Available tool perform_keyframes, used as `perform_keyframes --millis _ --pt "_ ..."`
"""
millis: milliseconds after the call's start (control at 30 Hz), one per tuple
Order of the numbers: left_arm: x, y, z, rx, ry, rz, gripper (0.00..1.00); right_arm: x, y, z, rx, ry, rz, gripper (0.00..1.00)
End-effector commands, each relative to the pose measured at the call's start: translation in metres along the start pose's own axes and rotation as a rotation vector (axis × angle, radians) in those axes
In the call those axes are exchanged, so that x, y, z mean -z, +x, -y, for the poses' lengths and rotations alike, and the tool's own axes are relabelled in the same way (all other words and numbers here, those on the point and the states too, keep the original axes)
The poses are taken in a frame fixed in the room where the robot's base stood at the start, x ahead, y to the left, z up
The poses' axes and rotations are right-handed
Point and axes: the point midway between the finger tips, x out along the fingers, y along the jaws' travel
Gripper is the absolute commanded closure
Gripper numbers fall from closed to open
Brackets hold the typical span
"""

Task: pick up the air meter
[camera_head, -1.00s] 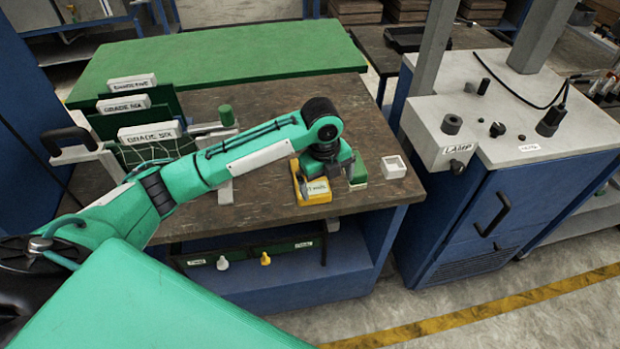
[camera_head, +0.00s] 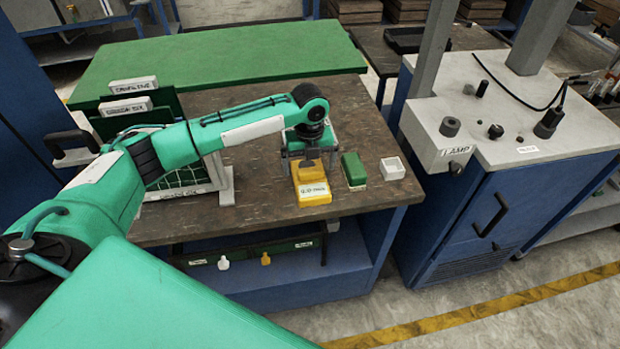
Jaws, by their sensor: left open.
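The yellow block-shaped meter (camera_head: 313,194), which I take as the air meter, lies on the brown worktop near its front edge. A white label with dark print is on its near end. My left gripper (camera_head: 309,165) is open above the far part of the meter. It points down, with its fingers at either side of that part. I cannot tell whether they touch it. The wrist hides some of the meter's far end. My right gripper is not in view.
A green block (camera_head: 354,170) and a white open box (camera_head: 392,168) stand just right of the meter. A rack of labelled green panels (camera_head: 130,108) is at left, partly behind my arm. A green mat (camera_head: 220,55) lies behind. A lamp cabinet (camera_head: 500,215) stands at right.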

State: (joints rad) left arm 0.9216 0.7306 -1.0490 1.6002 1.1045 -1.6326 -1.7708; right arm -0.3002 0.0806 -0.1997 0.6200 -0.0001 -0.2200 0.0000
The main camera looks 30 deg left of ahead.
Motion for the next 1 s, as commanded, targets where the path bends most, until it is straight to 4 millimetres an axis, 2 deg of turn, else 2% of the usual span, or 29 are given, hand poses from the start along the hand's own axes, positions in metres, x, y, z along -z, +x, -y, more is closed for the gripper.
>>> perform_keyframes --millis 167,333,467,733,767,1000 --pt "-0.001 0.011 0.0 -0.001 -0.001 -0.002 0.0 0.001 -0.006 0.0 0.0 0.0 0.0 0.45" --pt "-0.005 0.035 0.002 -0.002 -0.001 -0.002 0.0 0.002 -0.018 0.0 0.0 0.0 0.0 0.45" --pt "-0.005 0.052 0.002 0.0 -0.001 -0.001 0.0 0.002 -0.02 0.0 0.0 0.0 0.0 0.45" --pt "-0.005 0.057 0.003 0.001 0.0 0.001 0.0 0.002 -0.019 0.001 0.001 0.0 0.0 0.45" --pt "-0.005 0.057 0.003 0.001 0.0 0.001 0.02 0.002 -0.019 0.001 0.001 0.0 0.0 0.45" --pt "-0.005 0.057 0.002 0.001 0.0 0.001 0.48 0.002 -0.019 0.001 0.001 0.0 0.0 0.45"
